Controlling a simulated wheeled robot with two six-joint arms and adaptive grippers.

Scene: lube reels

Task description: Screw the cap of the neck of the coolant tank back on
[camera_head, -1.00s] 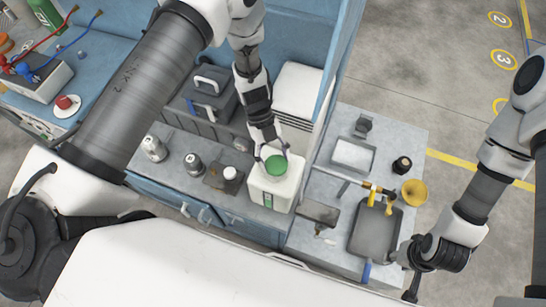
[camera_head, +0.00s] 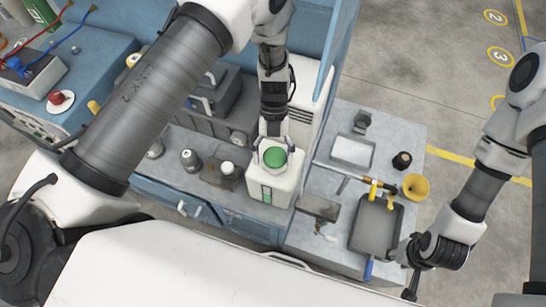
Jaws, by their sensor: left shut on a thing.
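The coolant tank (camera_head: 274,183) is a white, squarish container with a green strip on its front. It stands upright on the grey bench, in the middle of the view. A round green cap (camera_head: 275,158) is at the top of the tank, over the neck. My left gripper (camera_head: 275,150) reaches down from above and is shut on the green cap, one finger on each side. The neck is hidden under the cap, so I cannot tell how far it is threaded. My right gripper (camera_head: 412,268) hangs at the lower right, away from the tank; its fingers are too unclear to read.
A grey tray (camera_head: 376,228) and a yellow funnel (camera_head: 415,187) lie right of the tank. A small dark jar (camera_head: 402,160) stands behind them. Metal canisters (camera_head: 190,160) and a dark toolbox (camera_head: 215,95) are left of and behind the tank.

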